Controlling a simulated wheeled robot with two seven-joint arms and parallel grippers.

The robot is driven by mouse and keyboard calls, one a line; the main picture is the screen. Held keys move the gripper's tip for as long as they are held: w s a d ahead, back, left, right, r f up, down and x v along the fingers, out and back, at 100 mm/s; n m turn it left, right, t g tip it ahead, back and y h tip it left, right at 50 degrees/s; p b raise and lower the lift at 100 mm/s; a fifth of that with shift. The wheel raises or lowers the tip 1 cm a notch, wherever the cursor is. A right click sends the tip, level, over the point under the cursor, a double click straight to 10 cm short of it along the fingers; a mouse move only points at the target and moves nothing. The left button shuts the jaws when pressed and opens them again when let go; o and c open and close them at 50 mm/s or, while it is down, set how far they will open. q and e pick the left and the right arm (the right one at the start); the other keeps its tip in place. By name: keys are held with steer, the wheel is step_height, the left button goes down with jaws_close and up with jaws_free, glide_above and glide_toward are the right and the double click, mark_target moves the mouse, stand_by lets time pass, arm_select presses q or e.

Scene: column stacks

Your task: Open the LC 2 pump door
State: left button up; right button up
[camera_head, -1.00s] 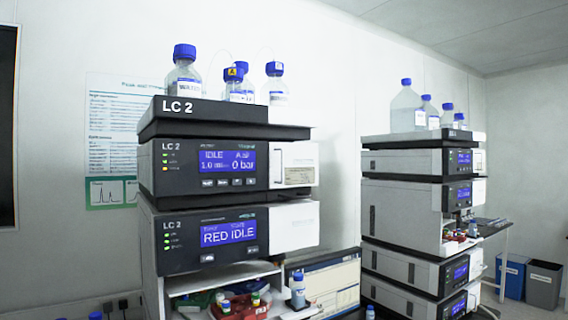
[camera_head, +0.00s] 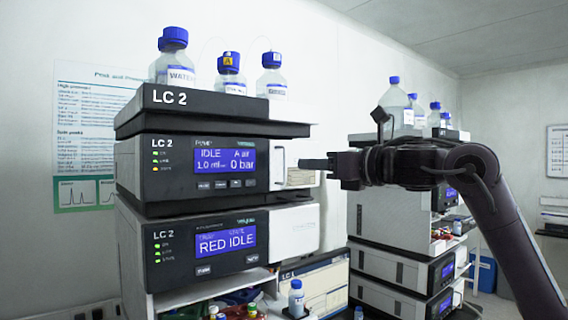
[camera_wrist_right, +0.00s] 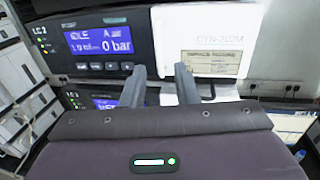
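The LC 2 pump (camera_head: 200,168) is the upper dark module with a blue screen reading IDLE and 0 bar. Its white door (camera_head: 304,150) is at the right of the screen and looks shut. In the right wrist view the door (camera_wrist_right: 212,35) carries a service label. My right gripper (camera_head: 302,163) reaches in from the right and hides part of the door. In the right wrist view my right gripper (camera_wrist_right: 160,72) is open, its two fingers apart near the door's left edge. Nothing shows between them, and contact cannot be told. My left gripper is out of view.
Blue-capped bottles (camera_head: 229,75) stand on the LC 2 top tray (camera_head: 205,122). A second module (camera_head: 215,240) sits below the pump, with vials under it. Another instrument stack (camera_head: 385,220) stands behind my right arm. A monitor (camera_head: 318,285) is at lower middle.

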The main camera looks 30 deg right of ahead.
mark_target(291, 163)
steer(key=p+x, duration=0.2)
steer(key=x, duration=0.5)
steer(key=shift+p, duration=0.3)
steer(key=shift+s, duration=0.15)
steer(key=shift+c, duration=0.7)
jaws_close()
